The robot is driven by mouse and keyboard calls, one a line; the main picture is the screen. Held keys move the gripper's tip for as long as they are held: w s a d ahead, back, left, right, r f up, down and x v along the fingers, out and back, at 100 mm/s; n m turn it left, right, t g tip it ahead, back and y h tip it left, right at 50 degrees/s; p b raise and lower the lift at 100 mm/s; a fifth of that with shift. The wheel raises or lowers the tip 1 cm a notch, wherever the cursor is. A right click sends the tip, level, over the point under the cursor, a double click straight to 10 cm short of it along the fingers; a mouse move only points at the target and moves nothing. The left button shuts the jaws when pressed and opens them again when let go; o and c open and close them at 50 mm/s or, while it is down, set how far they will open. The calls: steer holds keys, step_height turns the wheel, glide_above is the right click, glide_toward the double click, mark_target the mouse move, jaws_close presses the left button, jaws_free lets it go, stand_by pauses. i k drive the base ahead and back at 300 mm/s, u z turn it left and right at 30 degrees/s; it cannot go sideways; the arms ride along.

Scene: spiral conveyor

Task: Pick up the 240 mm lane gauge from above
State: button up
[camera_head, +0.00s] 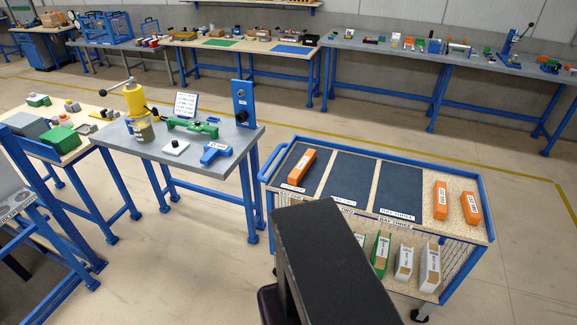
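Three orange blocks with white labels, which look like gauges, lie on top of a blue-framed cart (483,181). One orange block (302,165) lies on the left dark panel, which is labelled as a bay. A second orange block (440,201) and a third orange block (471,207) lie side by side on the bare speckled right end. Their labels are too small to read surely, so I cannot tell which is the 240 mm lane gauge. My gripper is not in view. A dark part, probably of my arm, covers some of the cart's front edge.
The middle dark panel (345,185) and right dark panel (397,190) are empty. The lower shelf holds several white and green labelled boxes (430,268). A grey workbench (230,140) with a yellow device (135,98) stands left of the cart. Open floor lies between them and the back benches.

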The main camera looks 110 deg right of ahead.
mark_target(298, 171)
steer(key=z, duration=1.05)
steer(key=k, duration=0.15)
steer(key=z, duration=2.75)
steer(key=i, duration=0.55)
